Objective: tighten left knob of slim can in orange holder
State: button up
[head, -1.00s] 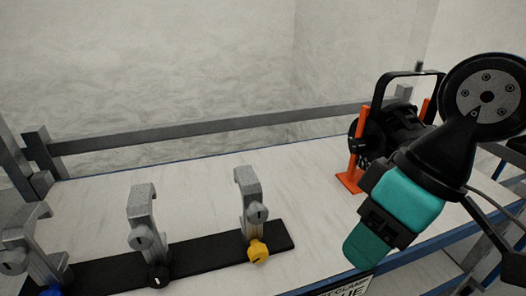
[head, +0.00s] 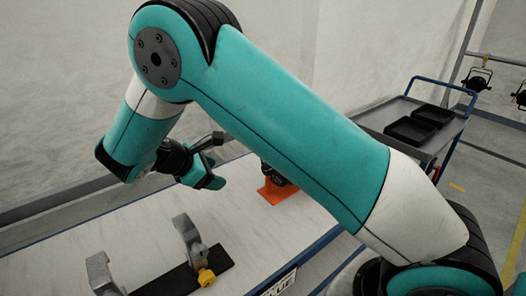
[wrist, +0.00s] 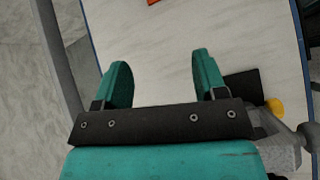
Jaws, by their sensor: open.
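The orange holder (head: 277,192) stands on the white bench in the head view, mostly hidden behind my arm. A small black part of the slim can (head: 271,174) shows above the holder's foot. The left knob cannot be made out. In the wrist view only a sliver of orange (wrist: 152,2), likely the holder, shows at the top edge. My gripper (head: 212,172) is left of the holder, above the bench and apart from it. In the wrist view my gripper (wrist: 161,72) has its two teal fingers wide apart, with only white bench top between them.
Grey clamps (head: 186,240) stand on a black strip (head: 170,283) at the front left; one has a yellow knob (head: 206,277). A grey rail (head: 60,200) runs along the back. A cart (head: 440,140) with black trays stands at right. The bench's middle is clear.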

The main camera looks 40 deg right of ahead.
jog(key=n+h+p, duration=0.2)
jog(key=h, duration=0.1)
jog(key=h+p, duration=0.1)
jog(key=p, duration=0.6)
send_near(264, 170)
jog(key=shift+n+g, duration=0.3)
jog(key=x, duration=0.8)
jog(key=shift+w+d+r, duration=0.1)
jog(key=shift+d, duration=0.15)
jog(key=shift+d+f, duration=0.35)
jog(key=shift+d, duration=0.15)
jog(key=c, duration=0.9)
